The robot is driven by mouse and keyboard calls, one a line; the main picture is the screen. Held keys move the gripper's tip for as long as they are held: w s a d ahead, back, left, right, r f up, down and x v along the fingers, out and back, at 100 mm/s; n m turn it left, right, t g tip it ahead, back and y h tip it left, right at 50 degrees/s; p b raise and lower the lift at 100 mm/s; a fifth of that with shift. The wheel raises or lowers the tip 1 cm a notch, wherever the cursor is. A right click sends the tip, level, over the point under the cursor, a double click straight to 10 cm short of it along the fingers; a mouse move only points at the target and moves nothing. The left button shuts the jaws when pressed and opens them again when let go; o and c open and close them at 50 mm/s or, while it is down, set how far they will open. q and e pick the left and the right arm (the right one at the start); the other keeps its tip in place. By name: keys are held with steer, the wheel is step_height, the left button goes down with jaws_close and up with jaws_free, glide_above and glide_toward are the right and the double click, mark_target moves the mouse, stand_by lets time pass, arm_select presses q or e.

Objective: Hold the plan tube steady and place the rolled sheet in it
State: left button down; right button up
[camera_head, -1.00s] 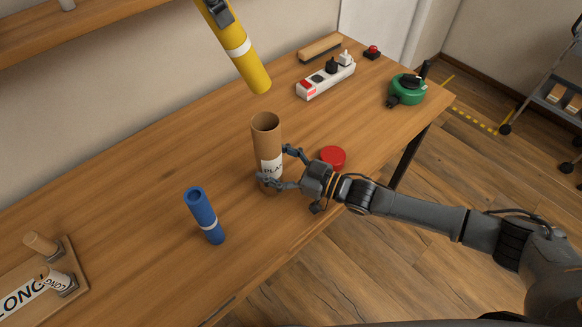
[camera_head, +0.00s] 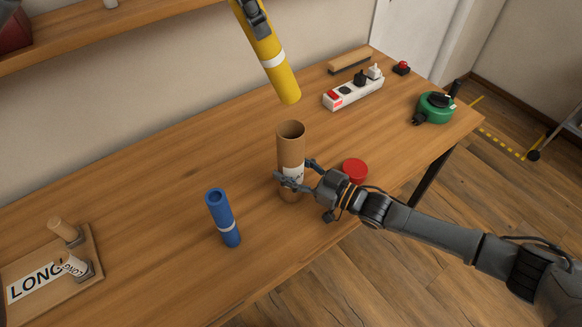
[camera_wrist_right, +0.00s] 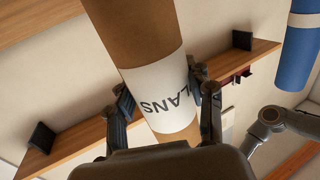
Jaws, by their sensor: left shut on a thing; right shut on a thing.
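The brown plan tube (camera_head: 291,146) stands upright on the desk, its open mouth facing up. My right gripper (camera_head: 295,175) is shut on its lower part, around the white label. In the right wrist view, its fingers (camera_wrist_right: 161,97) flank the tube (camera_wrist_right: 137,38) at the label reading "PLANS". My left gripper (camera_head: 257,20), at the top edge, is shut on a yellow rolled sheet (camera_head: 283,82) with a white band. The yellow roll hangs tilted, its lower end apart from and above the tube's mouth in the picture. Its upper part is partly hidden.
A blue roll (camera_head: 220,213) stands left of the tube. A red disc (camera_head: 355,170) lies to its right. A power strip (camera_head: 353,92) and green reel (camera_head: 434,107) are farther back. A board labelled "LONG" (camera_head: 37,283) with pegs is at lower left.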

arm_select(q)
step_height(320, 180, down, 10)
steer(key=shift+r, duration=0.2)
steer(key=c, duration=0.8)
jaws_free()
steer(key=v, duration=1.2)
arm_select(e)
steer(key=o, duration=1.3)
arm_select(q)
steer(key=shift+f, duration=0.1)
